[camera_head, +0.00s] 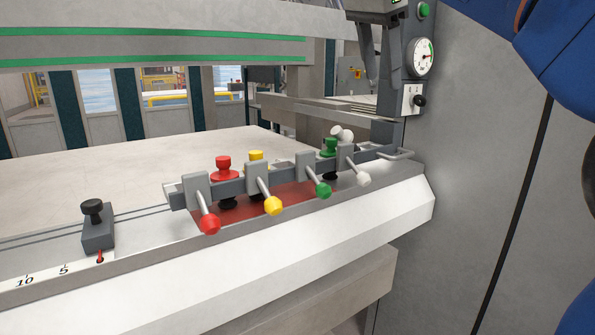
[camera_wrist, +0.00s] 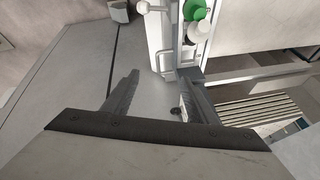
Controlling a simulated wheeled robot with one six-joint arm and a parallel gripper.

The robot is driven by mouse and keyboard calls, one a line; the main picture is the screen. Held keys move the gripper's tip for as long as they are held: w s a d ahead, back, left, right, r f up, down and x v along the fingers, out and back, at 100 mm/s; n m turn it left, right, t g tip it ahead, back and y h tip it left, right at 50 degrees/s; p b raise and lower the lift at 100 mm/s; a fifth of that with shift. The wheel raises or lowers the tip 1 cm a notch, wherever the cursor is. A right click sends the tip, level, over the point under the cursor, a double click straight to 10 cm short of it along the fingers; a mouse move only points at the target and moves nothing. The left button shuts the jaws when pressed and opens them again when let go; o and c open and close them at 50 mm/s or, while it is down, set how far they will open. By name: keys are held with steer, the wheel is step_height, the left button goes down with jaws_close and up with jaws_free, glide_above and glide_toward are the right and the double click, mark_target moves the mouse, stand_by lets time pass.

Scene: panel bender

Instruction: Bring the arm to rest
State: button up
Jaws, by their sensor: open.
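My gripper (camera_wrist: 158,76) shows in the wrist view with its two grey fingers spread apart and nothing between them. Below it are the machine's pale ledge and grey side panel. In the head view my gripper (camera_head: 375,82) hangs at the top, right of centre, fingers down, by the gauge post. My blue arm (camera_head: 555,60) fills the upper right corner. The clamp bar (camera_head: 235,187) carries red, yellow, green and white levers; its green (camera_wrist: 194,10) and white knobs are at the top of the wrist view, apart from my fingers.
A round gauge (camera_head: 423,57) with a green button (camera_head: 423,10) above it stands at the right end of the clamp bar. A black-knobbed stop (camera_head: 98,238) sits on the scale at left. The grey cabinet panel (camera_head: 470,170) is close on the right. The sheet bed behind the bar is clear.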

steer(key=s+d+f+n+y, duration=0.1)
steer(key=s+d+f+n, duration=0.35)
steer(key=f, duration=0.45)
steer(key=s+d+f+n+y, duration=0.1)
steer(key=s+d+f+n, duration=0.3)
steer(key=f, duration=0.5)
steer(key=s+d+f+n, duration=0.1)
steer(key=s+f+n, duration=0.1)
steer(key=s+f, duration=0.55)
steer(key=s+d+f+n+t+y, duration=0.15)
steer(key=s+f, duration=0.25)
steer(key=f, duration=0.7)
steer(key=s+d+f+n+g, duration=0.1)
steer(key=s+f+n, duration=0.1)
steer(key=s+f, duration=0.6)
step_height(320, 180, up, 45)
steer(key=m+h, duration=0.4)
steer(key=m, duration=1)
glide_above(337, 128)
steer(key=s+a, duration=0.5)
steer(key=shift+y, duration=0.25)
steer(key=x, duration=1.1)
steer(key=s+x, duration=0.1)
steer(key=x, duration=0.5)
steer(key=shift+w+d+f, duration=0.15)
steer(key=shift+d+f, duration=0.1)
steer(key=shift+f, duration=0.15)
